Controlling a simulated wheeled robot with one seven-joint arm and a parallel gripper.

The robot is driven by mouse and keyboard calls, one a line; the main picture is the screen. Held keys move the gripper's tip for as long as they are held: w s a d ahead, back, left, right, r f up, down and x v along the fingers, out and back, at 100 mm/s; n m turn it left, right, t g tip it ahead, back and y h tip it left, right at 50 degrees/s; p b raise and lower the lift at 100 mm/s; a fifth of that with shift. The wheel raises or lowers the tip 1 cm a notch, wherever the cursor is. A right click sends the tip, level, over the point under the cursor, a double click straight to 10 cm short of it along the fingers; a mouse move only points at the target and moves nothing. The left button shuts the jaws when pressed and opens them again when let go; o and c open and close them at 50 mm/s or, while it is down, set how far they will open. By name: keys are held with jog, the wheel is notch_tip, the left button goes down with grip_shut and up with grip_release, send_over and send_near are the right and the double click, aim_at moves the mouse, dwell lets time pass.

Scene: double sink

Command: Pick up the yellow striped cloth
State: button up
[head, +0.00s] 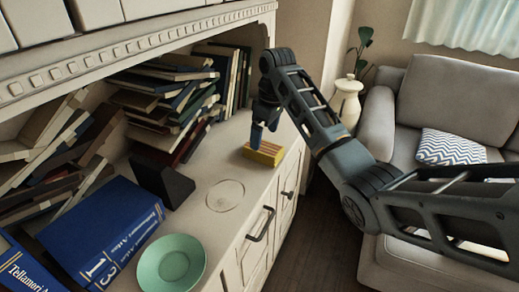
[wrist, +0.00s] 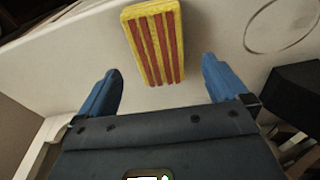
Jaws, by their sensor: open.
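The yellow striped cloth (head: 264,153) is a small block-like yellow piece with red-brown stripes. It lies on the cabinet top near its front edge. In the wrist view the cloth (wrist: 155,42) is at the top middle, beyond the fingertips and between their lines. My gripper (head: 264,130) points down just above and beside the cloth in the head view. In the wrist view my gripper (wrist: 158,82) has its two blue fingers wide apart with nothing between them.
The white cabinet top (head: 232,160) has bare room around the cloth. A dark bookend-like block (head: 163,182), a blue atlas (head: 100,230) and a green bowl (head: 171,264) stand to the left. Several stacked books (head: 165,100) fill the shelf behind. A white vase (head: 346,100) and a sofa (head: 455,105) are right.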

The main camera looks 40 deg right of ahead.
aim_at(263, 146)
jog(key=f, duration=0.6)
jog(key=shift+w+a, duration=0.1)
jog(key=shift+w, duration=0.25)
jog(key=c, duration=1)
jog(key=shift+r, duration=0.1)
